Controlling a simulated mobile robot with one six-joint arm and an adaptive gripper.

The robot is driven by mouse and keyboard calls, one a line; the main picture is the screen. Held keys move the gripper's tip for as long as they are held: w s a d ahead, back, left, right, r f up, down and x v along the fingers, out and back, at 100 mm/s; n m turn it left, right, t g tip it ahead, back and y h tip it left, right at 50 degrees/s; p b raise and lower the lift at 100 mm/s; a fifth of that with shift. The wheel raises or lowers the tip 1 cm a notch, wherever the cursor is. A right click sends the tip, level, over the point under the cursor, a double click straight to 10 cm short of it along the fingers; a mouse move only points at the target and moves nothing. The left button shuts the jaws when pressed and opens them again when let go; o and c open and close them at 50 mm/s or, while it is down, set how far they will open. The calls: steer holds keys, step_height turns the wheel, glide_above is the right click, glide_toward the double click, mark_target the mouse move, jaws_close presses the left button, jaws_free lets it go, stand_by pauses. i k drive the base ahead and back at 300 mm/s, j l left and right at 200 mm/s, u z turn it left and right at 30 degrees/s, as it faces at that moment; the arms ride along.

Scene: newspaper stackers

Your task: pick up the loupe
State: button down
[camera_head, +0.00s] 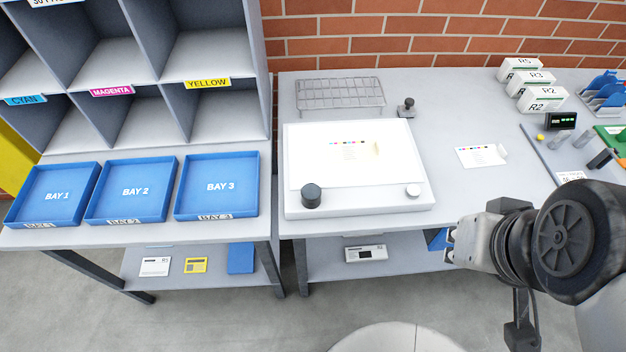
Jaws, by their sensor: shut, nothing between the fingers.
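A short black cylinder (311,195), which looks like the loupe, stands upright at the front left corner of a white flat box (360,208). A printed sheet (352,153) with small color patches lies on that box behind it. My gripper (451,244) is at the front edge of the right table, well to the right of the black cylinder and apart from it. It is shut and empty, seen small and partly from behind my arm.
A white round knob (413,191) sits at the box's front right. A wire rack (340,93) and a small black stamp-like item (406,108) stand behind. A card (482,156) lies to the right. Three blue trays (130,189) fill the left table.

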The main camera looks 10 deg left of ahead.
mark_target(310, 193)
steer(key=j+u, duration=0.35)
steer(key=i+j+u, duration=0.2)
steer(key=j+u, duration=0.15)
steer(key=i+j+u, duration=0.15)
steer(key=j+u, duration=0.2)
steer(key=j, duration=0.1)
